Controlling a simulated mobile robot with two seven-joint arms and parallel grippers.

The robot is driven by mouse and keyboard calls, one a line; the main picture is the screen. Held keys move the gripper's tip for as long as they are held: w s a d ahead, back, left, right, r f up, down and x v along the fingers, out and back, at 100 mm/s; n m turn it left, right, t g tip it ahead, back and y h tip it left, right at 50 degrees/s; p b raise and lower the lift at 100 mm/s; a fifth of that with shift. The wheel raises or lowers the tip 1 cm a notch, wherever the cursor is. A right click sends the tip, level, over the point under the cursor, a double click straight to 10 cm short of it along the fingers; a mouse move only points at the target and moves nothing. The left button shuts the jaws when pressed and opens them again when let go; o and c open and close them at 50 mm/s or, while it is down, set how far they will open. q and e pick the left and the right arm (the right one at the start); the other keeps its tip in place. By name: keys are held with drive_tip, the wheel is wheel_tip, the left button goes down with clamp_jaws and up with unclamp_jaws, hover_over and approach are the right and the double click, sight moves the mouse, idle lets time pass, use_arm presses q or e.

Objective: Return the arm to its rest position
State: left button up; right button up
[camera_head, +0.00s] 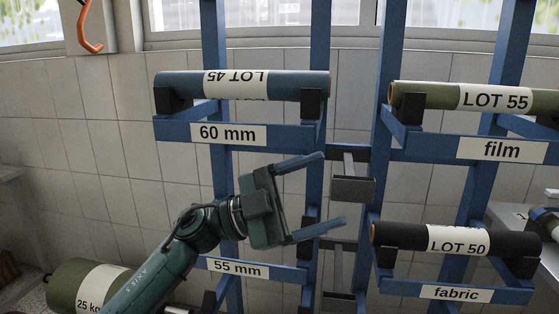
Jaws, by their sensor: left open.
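My left gripper (322,190) is open and empty. Its arm comes in from the lower left, and its two fingers point right. It shows in front of the rack's middle upright, below the blue roll (290,84) and above the "55 mm" shelf (238,268). The blue roll, with an upside-down "LOT 45" label, lies in the brackets of the "60 mm" shelf (228,134). No roll shows on the visible part of the "55 mm" shelf, which my arm partly covers. My right gripper is not in view.
An olive "LOT 55" roll (430,97) lies on the "film" shelf (500,149). A black "LOT 50" roll (405,237) lies on the "fabric" shelf (456,293). A "25 kg" roll (70,285) lies at lower left. A grey bracket (352,190) stands close to the fingers.

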use_arm(q)
drive_tip(key=a+f+n+t+y+p, duration=0.1)
drive_tip(key=a+f+n+t+y, duration=0.5)
drive_tip(key=f+n+t, duration=0.45)
drive_tip(key=a+f+n+t+y+p, duration=0.1)
drive_tip(key=a+f+n+t+y, duration=0.55)
drive_tip(key=f+n+t, duration=0.4)
drive_tip(key=s+a+f+n+g+y, duration=0.2)
drive_tip(key=s+a+f+g+y, duration=0.1)
drive_tip(key=s+f, duration=0.5)
drive_tip(key=s+a+f+n+g+y, duration=0.2)
drive_tip(key=s+f+g, duration=0.4)
drive_tip(key=s+f, duration=0.3)
wheel_tip(320, 180, down, 4)
drive_tip(key=shift+a+f+y+p, duration=0.1)
drive_tip(key=shift+a+y+p, duration=0.3)
drive_tip(key=shift+a+y, duration=0.4)
drive_tip(key=shift+a, duration=0.1)
